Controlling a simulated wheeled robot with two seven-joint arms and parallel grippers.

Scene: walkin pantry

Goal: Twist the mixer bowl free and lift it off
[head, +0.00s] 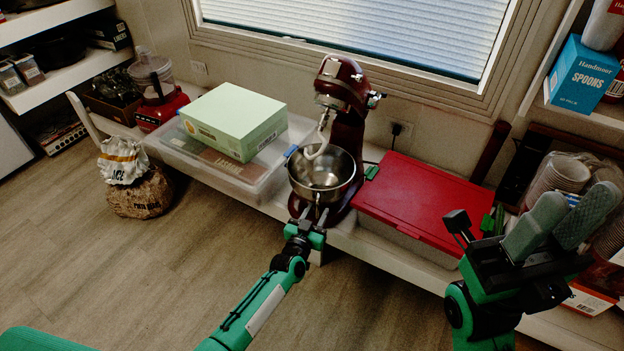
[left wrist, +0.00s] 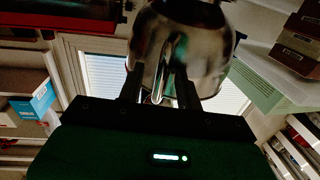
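The steel mixer bowl (head: 338,180) sits on the base of the dark red stand mixer (head: 347,112), under the hook-like attachment (head: 318,148). The mixer head is above the bowl and looks raised. My left gripper (head: 321,212) is at the front of the bowl. In the left wrist view the bowl (left wrist: 205,45) fills the top middle, and its upright handle (left wrist: 168,72) lies between my two fingers. The fingers look apart, with gaps beside the handle. My right gripper (head: 571,205) is open and empty at the right, away from the bowl.
The mixer stands on a low white shelf. A red-lidded bin (head: 420,200) is right of it. A clear bin (head: 215,165) with a pale green box (head: 235,118) is left. A wall outlet (head: 402,130) is behind. Open floor lies in front.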

